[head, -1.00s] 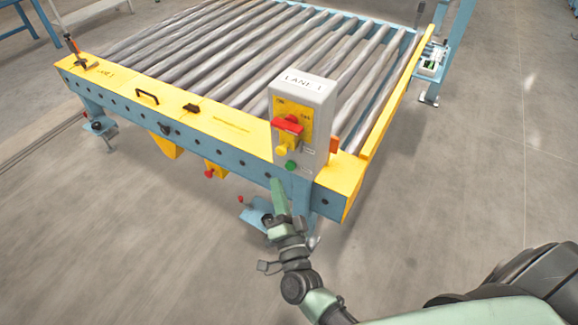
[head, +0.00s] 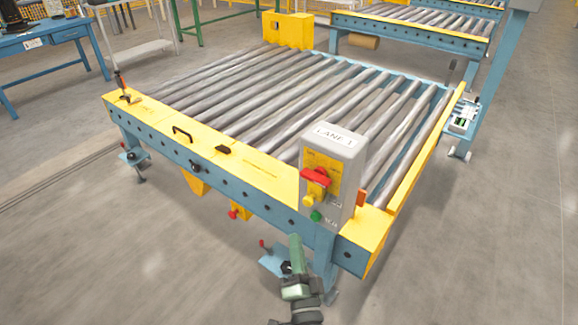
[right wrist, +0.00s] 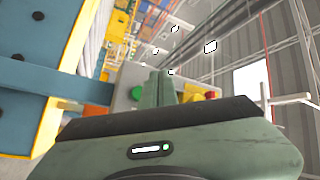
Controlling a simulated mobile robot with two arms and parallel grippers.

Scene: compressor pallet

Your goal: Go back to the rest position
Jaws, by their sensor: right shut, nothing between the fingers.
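My right gripper (head: 296,246) is in the lower middle of the head view, just in front of and below the near right corner of the roller conveyor (head: 262,170). Its green fingers are shut with nothing between them, and they also show in the right wrist view (right wrist: 158,88). The fingers point up toward the grey LANE 1 control box (head: 345,146), which carries a red switch (head: 316,177) on a yellow plate and a green button (head: 316,216). The gripper looks apart from the box. My left gripper is not in view.
A blue table (head: 50,38) stands at the back left. Another roller conveyor (head: 408,32) is at the back right, and a yellow block (head: 288,31) stands at the far end of the near one. The floor (head: 480,240) at the right is clear.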

